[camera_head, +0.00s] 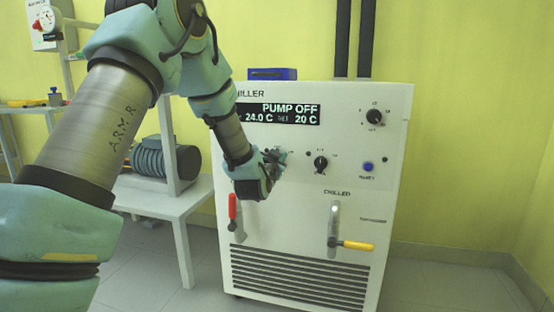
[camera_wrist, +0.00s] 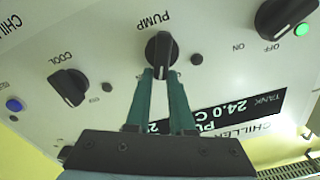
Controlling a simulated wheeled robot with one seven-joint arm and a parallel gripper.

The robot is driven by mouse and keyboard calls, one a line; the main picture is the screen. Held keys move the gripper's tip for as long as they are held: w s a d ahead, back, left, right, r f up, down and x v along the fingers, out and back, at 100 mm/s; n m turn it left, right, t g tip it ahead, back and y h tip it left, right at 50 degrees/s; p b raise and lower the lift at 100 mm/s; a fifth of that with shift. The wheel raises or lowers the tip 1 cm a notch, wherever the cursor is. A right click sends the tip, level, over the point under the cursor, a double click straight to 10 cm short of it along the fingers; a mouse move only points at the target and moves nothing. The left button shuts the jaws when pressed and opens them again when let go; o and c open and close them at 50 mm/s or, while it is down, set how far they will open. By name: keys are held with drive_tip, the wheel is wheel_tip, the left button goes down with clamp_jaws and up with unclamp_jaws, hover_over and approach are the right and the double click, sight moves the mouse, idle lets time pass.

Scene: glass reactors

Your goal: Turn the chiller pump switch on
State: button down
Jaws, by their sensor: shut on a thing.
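The chiller (camera_head: 390,210) is a white cabinet whose display (camera_head: 290,113) reads PUMP OFF, 24.0 C and 20 C. The pump switch (camera_wrist: 158,45) is a black rotary knob beside the PUMP label in the wrist view. My gripper (camera_wrist: 163,72) has its two green fingers close together on this knob, one on each side of its grip bar. The bar stands roughly upright in that view. In the head view my gripper (camera_head: 273,163) is at the panel under the display and hides the pump switch.
The COOL knob (camera_wrist: 68,87) is beside the pump switch, and another knob (camera_wrist: 285,15) with a green light is on the other side. A blue button (camera_head: 368,166) is on the panel. Red (camera_head: 232,206) and yellow (camera_head: 357,245) valve handles stick out below. A side table (camera_head: 165,200) stands left.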

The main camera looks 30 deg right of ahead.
drive_tip(key=shift+s+d+f+m+b, duration=0.1)
drive_tip(key=shift+f+m+b, duration=0.25)
drive_tip(key=shift+m, duration=0.8)
drive_tip(key=shift+s+f+m+b, duration=0.1)
drive_tip(key=shift+f+m+b, duration=0.2)
drive_tip(key=shift+m, duration=0.9)
drive_tip(key=shift+s+d+f+m+b, duration=0.1)
drive_tip(key=shift+f+m+b, duration=0.2)
drive_tip(key=shift+m, duration=0.85)
drive_tip(key=c, duration=0.9)
unclamp_jaws()
drive_tip(key=shift+w, duration=0.1)
drive_tip(key=shift+o, duration=0.6)
drive_tip(key=shift+d+r, duration=0.1)
drive_tip(key=shift+r, duration=0.05)
drive_tip(key=shift+s, duration=0.2)
drive_tip(key=p+v, duration=0.1)
drive_tip(key=v, duration=0.9)
drive_tip(key=shift+s+a, duration=0.25)
drive_tip(key=shift+a, duration=0.05)
